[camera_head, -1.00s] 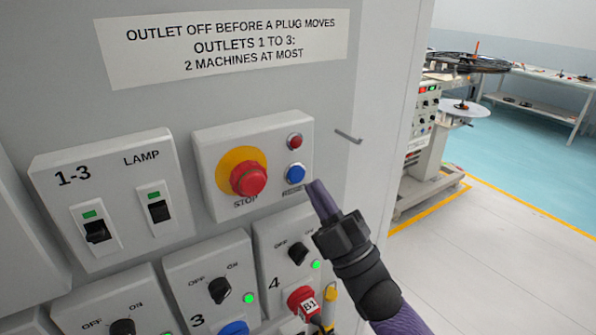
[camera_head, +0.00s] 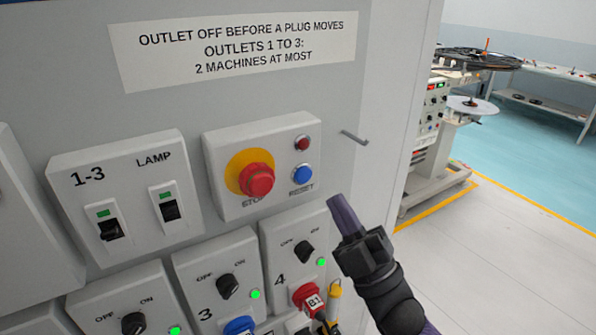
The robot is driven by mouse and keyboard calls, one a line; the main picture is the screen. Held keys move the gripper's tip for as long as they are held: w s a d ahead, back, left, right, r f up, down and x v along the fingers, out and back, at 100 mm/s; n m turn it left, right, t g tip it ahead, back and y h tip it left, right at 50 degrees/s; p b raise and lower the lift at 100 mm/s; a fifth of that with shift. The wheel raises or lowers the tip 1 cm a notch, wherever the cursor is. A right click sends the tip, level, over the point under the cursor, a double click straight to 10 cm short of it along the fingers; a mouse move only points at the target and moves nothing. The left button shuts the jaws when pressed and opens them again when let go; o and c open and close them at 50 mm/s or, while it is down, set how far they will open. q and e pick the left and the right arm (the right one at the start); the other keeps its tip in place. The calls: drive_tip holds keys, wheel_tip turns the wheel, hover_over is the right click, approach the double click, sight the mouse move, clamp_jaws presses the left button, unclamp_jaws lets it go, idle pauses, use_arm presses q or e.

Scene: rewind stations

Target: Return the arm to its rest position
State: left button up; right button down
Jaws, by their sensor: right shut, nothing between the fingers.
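My right gripper (camera_head: 342,214) is shut and empty. Its purple-grey fingers point up and left, just below and to the right of the blue RESET button (camera_head: 302,174), apart from it in the picture. The arm comes in from the lower right. The stop box (camera_head: 225,188) on the cabinet carries a red STOP button (camera_head: 257,180) on a yellow ring and a small red button or lamp (camera_head: 302,143). My left gripper is out of view.
A switch box (camera_head: 139,215) marked 1-3 and LAMP is at left. Outlet boxes 3 (camera_head: 205,314) and 4 (camera_head: 279,280) have knobs and green lights; a red plug (camera_head: 309,299) marked B1 is at outlet 4. A hook (camera_head: 354,138) sticks out. Open floor (camera_head: 500,240) lies right.

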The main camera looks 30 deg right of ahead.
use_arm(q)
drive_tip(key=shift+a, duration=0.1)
use_arm(e)
drive_tip(key=a+f+m+g+h, duration=0.2)
drive_tip(key=f+m+g+h, duration=0.1)
drive_tip(key=f+m+g, duration=0.4)
drive_tip(key=a+f+m+g+h, duration=0.25)
drive_tip(key=f+g, duration=0.25)
drive_tip(key=f, duration=0.4)
drive_tip(key=s+a+f+m+g+h, duration=0.1)
drive_tip(key=s+f+m+g, duration=0.1)
drive_tip(key=s+f+g, duration=0.45)
drive_tip(key=s+a+f+m+g+h, duration=0.15)
drive_tip(key=s+g, duration=0.25)
drive_tip(key=s, duration=0.5)
wheel_tip(320, 180, down, 22)
drive_tip(key=s+g+b, duration=0.2)
drive_tip(key=b, duration=0.3)
use_arm(q)
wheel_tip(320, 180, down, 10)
drive_tip(key=b, duration=0.5)
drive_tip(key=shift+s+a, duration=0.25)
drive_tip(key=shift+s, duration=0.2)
use_arm(e)
drive_tip(key=s+d+f, duration=0.3)
drive_tip(key=s+f, duration=1.1)
drive_tip(key=f, duration=0.3)
drive_tip(key=shift+f+g, duration=0.25)
drive_tip(key=shift+g, duration=0.2)
